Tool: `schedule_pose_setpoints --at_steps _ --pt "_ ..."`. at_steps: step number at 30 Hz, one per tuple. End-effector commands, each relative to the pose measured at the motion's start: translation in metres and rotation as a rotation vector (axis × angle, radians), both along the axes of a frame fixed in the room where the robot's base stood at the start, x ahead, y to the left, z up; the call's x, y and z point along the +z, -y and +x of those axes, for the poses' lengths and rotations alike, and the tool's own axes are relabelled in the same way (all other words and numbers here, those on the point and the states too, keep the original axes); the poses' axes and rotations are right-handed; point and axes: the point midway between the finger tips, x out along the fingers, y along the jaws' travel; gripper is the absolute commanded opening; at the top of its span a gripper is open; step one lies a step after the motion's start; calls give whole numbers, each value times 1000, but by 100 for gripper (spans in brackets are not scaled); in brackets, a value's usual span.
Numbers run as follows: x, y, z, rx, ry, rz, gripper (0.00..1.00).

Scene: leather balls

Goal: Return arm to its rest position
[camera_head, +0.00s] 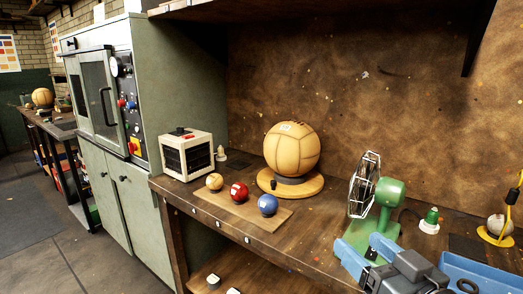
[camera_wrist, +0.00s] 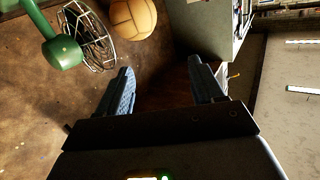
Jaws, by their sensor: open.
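My gripper (camera_head: 366,253) is at the lower right of the head view, with blue fingers and a dark grey body, in front of the green fan. In the wrist view my gripper (camera_wrist: 163,80) has its two blue fingers wide apart, with nothing between them. A large tan leather ball (camera_head: 291,149) sits on a round wooden stand (camera_head: 312,185) on the bench; the ball also shows at the top of the wrist view (camera_wrist: 133,18). Small tan (camera_head: 214,181), red (camera_head: 239,191) and blue (camera_head: 268,204) balls lie on a flat board (camera_head: 232,211).
The green fan (camera_head: 389,194) with a wire cage stands close behind my gripper. A blue tray (camera_head: 480,273) is to its right. A small white heater-like box (camera_head: 186,154) stands at the bench's left, beside a tall green cabinet (camera_head: 182,95). An overhead shelf (camera_head: 250,8) runs above the bench.

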Motion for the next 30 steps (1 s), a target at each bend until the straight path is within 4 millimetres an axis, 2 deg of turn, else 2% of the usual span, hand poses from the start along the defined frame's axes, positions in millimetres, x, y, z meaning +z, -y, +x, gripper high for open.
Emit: schedule_pose_setpoints --at_steps 1,8,14,18,24,27,30 --pt "-11 -9 -12 -30 -14 51 67" --pt "-59 -19 -73 -195 -71 189 67" --pt "-100 -18 -147 -310 -136 210 67" --pt "-120 -11 -206 -365 -175 174 67" --pt "-130 10 -290 -384 -205 62 67" --pt "-126 22 -325 -365 -205 -8 67" --pt "-118 33 -352 -335 -199 -68 67"
